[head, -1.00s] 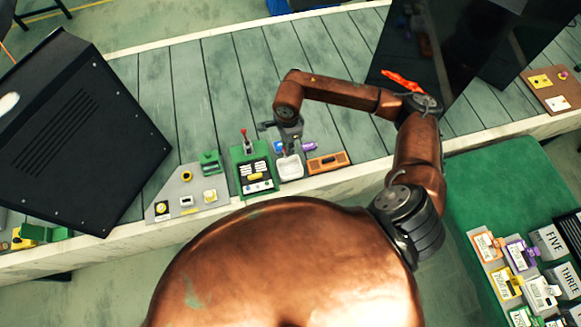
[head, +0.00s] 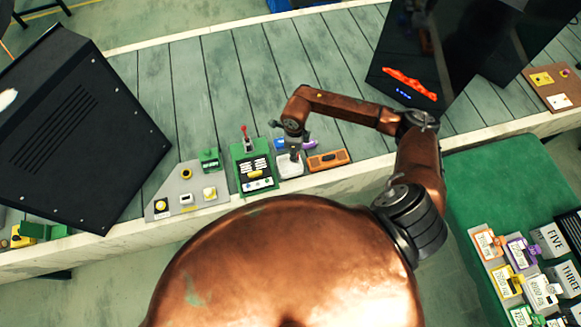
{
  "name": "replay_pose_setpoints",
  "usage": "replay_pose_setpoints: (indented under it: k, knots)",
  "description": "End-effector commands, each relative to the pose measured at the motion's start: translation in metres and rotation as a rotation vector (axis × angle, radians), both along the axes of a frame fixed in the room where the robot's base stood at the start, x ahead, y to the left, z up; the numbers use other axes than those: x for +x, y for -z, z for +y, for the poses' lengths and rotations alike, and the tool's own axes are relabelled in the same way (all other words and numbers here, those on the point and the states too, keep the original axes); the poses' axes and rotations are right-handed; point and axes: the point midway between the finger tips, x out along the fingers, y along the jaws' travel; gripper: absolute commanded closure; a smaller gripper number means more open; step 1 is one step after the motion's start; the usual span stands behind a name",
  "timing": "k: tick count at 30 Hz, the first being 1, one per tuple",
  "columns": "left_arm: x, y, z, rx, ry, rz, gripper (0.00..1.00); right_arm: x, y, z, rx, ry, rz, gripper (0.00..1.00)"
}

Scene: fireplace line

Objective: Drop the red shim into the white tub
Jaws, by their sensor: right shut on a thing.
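The white tub (head: 289,170) stands near the front edge of the plank-topped line, between a green control panel and an orange box. My right gripper (head: 291,154) points down just over the tub and covers part of it. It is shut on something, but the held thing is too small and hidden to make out. I cannot pick out the red shim in the head view. My left gripper is not in view.
A green panel (head: 252,180) with a red-topped lever stands left of the tub, and an orange box (head: 328,160) right of it. Blue and purple pieces lie behind. Large black units (head: 85,130) (head: 425,50) stand at both sides. Bare planks lie behind the gripper.

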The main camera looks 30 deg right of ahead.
Motion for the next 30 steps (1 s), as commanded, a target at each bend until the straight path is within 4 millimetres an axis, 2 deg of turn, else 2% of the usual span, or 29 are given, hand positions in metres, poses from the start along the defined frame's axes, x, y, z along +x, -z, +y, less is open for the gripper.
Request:
replay_pose_setpoints:
  k: [3, 12, 13, 21, 30]
  knots:
    - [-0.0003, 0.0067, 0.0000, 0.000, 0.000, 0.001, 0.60, -0.0004, 0.0116, 0.0002, 0.001, -0.001, 0.001, 1.00]
    - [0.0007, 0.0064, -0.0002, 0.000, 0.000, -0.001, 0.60, 0.0000, 0.0126, 0.0003, 0.001, -0.002, -0.001, 1.00]
    - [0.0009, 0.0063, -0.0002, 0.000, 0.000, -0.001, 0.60, 0.0000, 0.0125, 0.0003, 0.001, -0.002, -0.001, 0.84]
    - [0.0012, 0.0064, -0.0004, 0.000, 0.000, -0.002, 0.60, 0.0001, 0.0125, 0.0003, 0.001, -0.002, -0.001, 0.65]
    - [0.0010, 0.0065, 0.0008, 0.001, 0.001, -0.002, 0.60, 0.0003, 0.0111, 0.0002, 0.001, -0.002, -0.001, 0.65]
